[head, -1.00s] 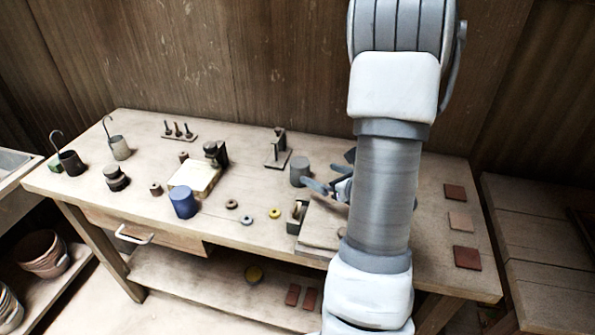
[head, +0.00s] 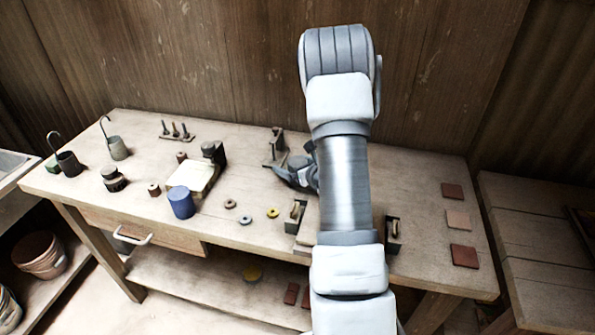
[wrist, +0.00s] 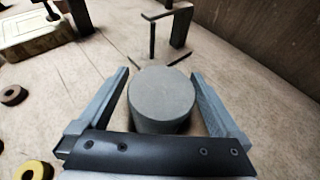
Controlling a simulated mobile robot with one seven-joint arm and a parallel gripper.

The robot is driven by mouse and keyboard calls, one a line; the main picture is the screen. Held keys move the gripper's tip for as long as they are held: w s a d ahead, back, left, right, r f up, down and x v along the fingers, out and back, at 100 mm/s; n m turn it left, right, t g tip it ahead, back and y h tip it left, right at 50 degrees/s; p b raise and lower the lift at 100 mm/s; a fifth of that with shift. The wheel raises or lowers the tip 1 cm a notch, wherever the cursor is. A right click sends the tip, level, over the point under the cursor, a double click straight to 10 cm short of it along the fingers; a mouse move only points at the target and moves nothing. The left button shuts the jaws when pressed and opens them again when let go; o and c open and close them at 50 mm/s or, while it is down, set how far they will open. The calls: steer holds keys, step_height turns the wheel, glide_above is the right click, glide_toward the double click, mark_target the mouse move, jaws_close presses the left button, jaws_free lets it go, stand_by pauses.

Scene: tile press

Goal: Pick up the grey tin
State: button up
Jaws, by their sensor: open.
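The grey tin (wrist: 161,96) is a short upright cylinder with a flat top. In the wrist view it stands between the two open fingers of my gripper (wrist: 160,92), with a narrow gap on each side of it. In the head view my gripper (head: 290,174) is low over the bench at the tin. There the tin (head: 299,161) is mostly hidden by the gripper and arm.
A metal bracket stand (wrist: 172,30) is just beyond the tin. A blue tin (head: 181,203), a pale block (head: 196,176) and several rings (head: 245,220) lie to the left on the bench (head: 420,190). Square tiles (head: 458,220) lie at the right end.

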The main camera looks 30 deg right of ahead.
steer(key=shift+w, duration=0.15)
jaws_close()
stand_by(0.4)
